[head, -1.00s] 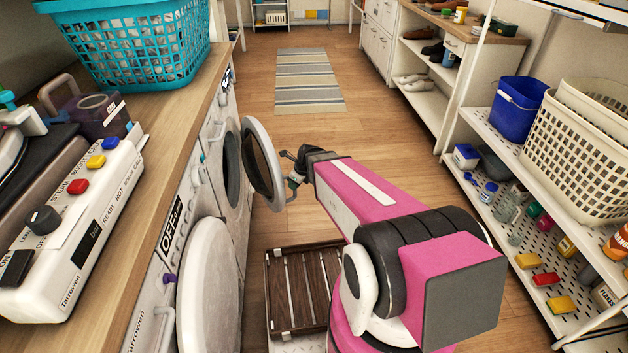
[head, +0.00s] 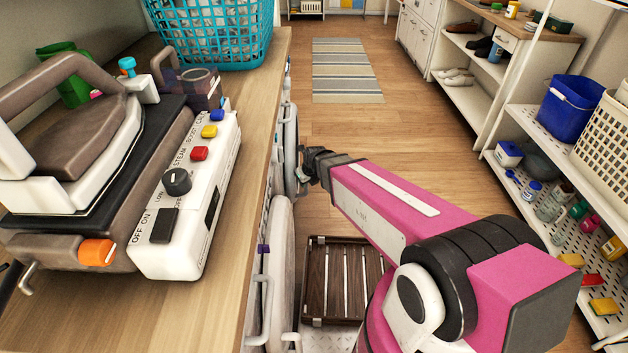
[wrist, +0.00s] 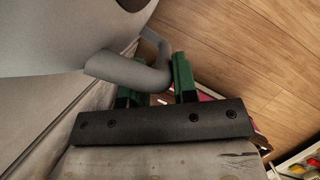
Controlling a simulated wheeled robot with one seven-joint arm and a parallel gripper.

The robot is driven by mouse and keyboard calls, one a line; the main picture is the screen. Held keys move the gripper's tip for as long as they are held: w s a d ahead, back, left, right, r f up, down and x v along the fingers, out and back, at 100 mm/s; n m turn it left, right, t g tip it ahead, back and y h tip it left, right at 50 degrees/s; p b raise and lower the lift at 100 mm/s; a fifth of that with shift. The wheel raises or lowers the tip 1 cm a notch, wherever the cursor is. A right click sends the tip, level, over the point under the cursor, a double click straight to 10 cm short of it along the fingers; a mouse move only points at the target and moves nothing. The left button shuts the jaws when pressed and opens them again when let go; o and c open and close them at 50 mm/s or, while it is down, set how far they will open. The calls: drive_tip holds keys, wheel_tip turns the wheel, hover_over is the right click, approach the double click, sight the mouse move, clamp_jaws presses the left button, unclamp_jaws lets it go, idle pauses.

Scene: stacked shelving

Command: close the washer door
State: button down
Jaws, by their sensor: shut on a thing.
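The washer door (head: 290,150) is a round door with a pale rim, on the farther front-loading machine under the counter. In the head view it is almost edge-on and close to the machine front; I cannot tell whether any gap is left. My gripper (head: 303,175) is at the door's near right side. In the wrist view the green fingers of my gripper (wrist: 158,86) are shut on the grey door handle (wrist: 128,68). The pale door surface (wrist: 45,38) fills the upper left there. The counter edge hides most of the washer body.
A nearer machine's round white door (head: 281,255) is beside my arm. The counter (head: 240,120) holds an iron station (head: 185,225) and a teal basket (head: 215,35).

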drive_tip(key=c, duration=1.1)
unclamp_jaws()
drive_tip(key=shift+w, duration=0.45)
drive_tip(key=shift+o, duration=0.2)
drive_tip(key=shift+s, duration=0.1)
drive_tip(key=shift+s+d+r, duration=0.1)
drive_tip(key=shift+r, duration=0.1)
drive_tip(key=v, duration=1)
drive_tip(key=shift+d+r, duration=0.1)
drive_tip(key=shift+d, duration=0.05)
drive_tip(key=s+d+n+g+h, duration=0.1)
drive_tip(key=s+d+n, duration=0.1)
drive_tip(key=d+n, duration=1)
drive_tip(key=s+d+n+g+h, duration=0.1)
drive_tip(key=s+d+n+g, duration=0.1)
drive_tip(key=d+n, duration=1)
drive_tip(key=s+f+n, duration=0.1)
drive_tip(key=n, duration=0.3)
drive_tip(key=shift+d+g+h, duration=0.25)
drive_tip(key=shift+g+h, duration=0.05)
